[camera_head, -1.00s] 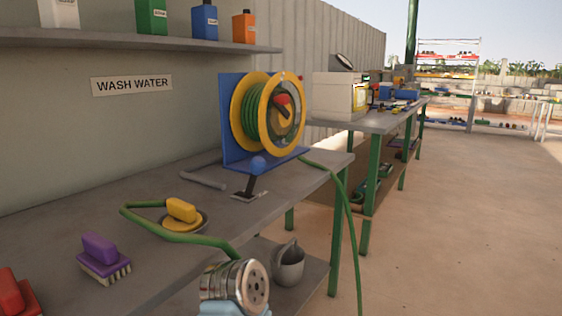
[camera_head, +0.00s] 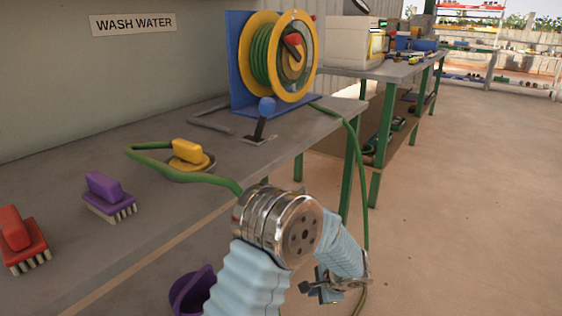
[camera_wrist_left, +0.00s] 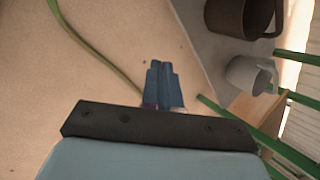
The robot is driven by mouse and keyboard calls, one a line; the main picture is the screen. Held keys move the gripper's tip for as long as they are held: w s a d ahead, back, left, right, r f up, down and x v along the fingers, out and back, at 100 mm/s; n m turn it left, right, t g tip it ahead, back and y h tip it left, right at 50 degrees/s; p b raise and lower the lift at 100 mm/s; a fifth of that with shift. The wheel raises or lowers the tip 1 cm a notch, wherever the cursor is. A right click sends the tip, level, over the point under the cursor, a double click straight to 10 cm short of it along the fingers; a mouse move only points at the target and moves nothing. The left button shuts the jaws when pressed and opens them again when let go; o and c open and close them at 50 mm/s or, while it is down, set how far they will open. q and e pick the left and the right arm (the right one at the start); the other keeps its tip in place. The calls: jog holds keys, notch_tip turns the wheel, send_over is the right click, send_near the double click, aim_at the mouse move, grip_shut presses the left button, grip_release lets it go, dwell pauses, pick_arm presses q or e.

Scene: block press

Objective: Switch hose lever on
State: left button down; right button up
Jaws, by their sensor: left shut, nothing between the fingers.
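The hose lever (camera_head: 263,117) has a blue ball knob on a dark stick and stands on a small base plate on the bench, in front of the hose reel (camera_head: 272,55). The stick leans a little. My left gripper (camera_head: 312,290) is low in front of the bench edge, well below and to the right of the lever and apart from it. In the left wrist view its blue fingers (camera_wrist_left: 164,85) are together with nothing between them. The lever is not in the left wrist view. My right gripper is not in view.
The green hose (camera_head: 212,179) runs over the bench past a yellow-handled tool (camera_head: 188,152). Purple (camera_head: 105,194) and red (camera_head: 20,238) brushes lie at left. A purple bucket (camera_head: 190,292) is below. In the left wrist view a grey jug (camera_wrist_left: 246,75) shows. The floor at right is free.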

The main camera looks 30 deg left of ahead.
aim_at(272, 109)
pick_arm(q)
jog(key=w+a+r+t+y, duration=0.2)
jog(key=w+r+y, duration=0.15)
jog(key=r, duration=0.65)
jog(key=w+a+r+t+y, duration=0.1)
jog(key=w+r+t+y, duration=0.2)
jog(key=r, duration=0.7)
notch_tip(272, 109, up, 23)
jog(key=s+n+g+y+b, duration=0.1)
jog(key=s+n+y, duration=0.1)
jog(key=n+y, duration=0.4)
jog(key=shift+s+d+y, duration=0.2)
jog(key=shift+d+y, duration=0.05)
jog(key=shift+y, duration=0.3)
jog(key=p+x, duration=0.1)
jog(key=x, duration=1.3)
jog(key=shift+s+a+f, duration=0.1)
jog(key=shift+s+f, duration=0.05)
